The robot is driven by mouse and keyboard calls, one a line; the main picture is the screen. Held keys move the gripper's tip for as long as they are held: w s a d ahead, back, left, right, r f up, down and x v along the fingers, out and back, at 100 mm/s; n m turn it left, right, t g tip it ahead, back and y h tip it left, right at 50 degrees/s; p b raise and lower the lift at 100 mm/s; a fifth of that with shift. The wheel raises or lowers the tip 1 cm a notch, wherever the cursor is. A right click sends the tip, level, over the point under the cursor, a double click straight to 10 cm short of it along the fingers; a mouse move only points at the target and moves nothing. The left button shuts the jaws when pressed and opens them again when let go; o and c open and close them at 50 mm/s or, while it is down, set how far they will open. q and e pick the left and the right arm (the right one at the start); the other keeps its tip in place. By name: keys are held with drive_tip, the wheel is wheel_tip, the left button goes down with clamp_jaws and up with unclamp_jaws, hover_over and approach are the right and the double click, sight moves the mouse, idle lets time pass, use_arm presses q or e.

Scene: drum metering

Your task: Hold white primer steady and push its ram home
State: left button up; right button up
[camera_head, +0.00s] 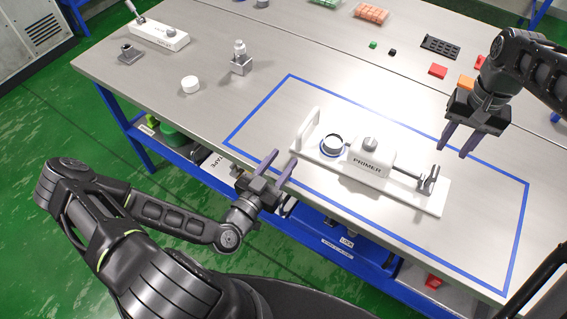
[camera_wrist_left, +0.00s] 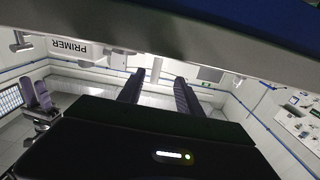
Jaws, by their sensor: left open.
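The white primer (camera_head: 367,170) lies on the bench inside a blue taped outline. It has an upright white handle (camera_head: 305,128) at its left end and a dark-rimmed round cup (camera_head: 332,146). Its ram (camera_head: 428,180) sticks out of the right side of the block, with a grey end piece. My left gripper (camera_head: 281,160) is open and empty at the bench's front edge, left of the handle and apart from it. My right gripper (camera_head: 454,149) is open and empty, above and behind the ram's end. The left wrist view shows the primer (camera_wrist_left: 72,48) upside down.
A second white device (camera_head: 158,35), a small grey block (camera_head: 130,55), a white cap (camera_head: 190,85) and a metal fitting (camera_head: 240,60) stand at the left. Coloured blocks and a black tray (camera_head: 440,46) lie at the back. The bench around the primer is clear.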

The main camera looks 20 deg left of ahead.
sight(297, 145)
use_arm(q)
drive_tip(key=shift+s+d+n+y, duration=0.15)
drive_tip(key=shift+d+n+y, duration=0.15)
drive_tip(key=shift+d, duration=0.1)
drive_tip(key=shift+w+d, duration=0.25)
drive_tip(key=shift+w, duration=1.05)
drive_tip(key=shift+w+d, duration=0.2)
drive_tip(key=shift+w, duration=1.05)
drive_tip(key=shift+w+d, duration=0.25)
drive_tip(key=shift+w, duration=1.05)
drive_tip(key=shift+c, duration=0.3)
clamp_jaws()
